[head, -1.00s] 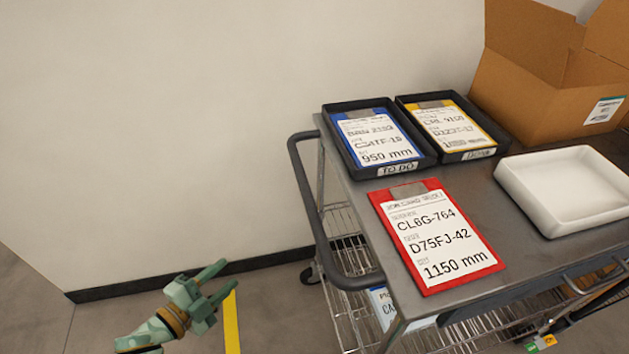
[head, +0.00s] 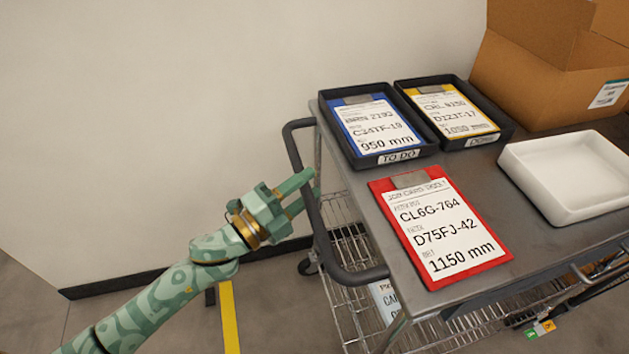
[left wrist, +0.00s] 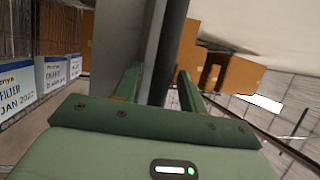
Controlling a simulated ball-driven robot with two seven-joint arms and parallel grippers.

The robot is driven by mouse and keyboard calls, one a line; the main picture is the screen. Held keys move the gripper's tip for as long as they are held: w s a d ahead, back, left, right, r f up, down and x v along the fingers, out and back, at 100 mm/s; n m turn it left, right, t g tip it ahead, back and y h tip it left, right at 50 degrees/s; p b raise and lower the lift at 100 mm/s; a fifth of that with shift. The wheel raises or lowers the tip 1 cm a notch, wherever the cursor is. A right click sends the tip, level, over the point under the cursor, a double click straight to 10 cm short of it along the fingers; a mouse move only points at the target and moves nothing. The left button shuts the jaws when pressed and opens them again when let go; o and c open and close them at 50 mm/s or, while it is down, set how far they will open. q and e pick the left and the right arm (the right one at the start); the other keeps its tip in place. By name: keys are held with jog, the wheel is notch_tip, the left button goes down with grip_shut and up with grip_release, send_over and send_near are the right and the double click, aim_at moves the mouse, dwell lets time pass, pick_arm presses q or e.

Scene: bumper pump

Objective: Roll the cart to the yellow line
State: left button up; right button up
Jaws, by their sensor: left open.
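The cart (head: 349,193) stands at the right in the head view, with a dark tubular push handle (head: 318,222) at its left end. My left gripper (head: 310,188) is open at the handle's left side, its fingertips reaching the bar. In the left wrist view a dark bar (left wrist: 164,60) runs between the two open fingers (left wrist: 157,85). Whether the fingers touch it I cannot tell. The yellow line (head: 230,318) lies on the floor at the lower left, partly hidden behind my left arm. My right gripper is not in view.
On the cart are a red clipboard (head: 418,272), two black trays (head: 408,160) with blue and yellow clipboards, a white tray (head: 520,182) and a cardboard box (head: 530,85). A wall (head: 150,120) stands behind. Floor left of the cart is clear.

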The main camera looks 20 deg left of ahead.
pick_arm(q)
jog(key=shift+x, duration=1.15)
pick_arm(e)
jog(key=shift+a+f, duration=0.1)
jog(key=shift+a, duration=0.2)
pick_arm(q)
grip_shut()
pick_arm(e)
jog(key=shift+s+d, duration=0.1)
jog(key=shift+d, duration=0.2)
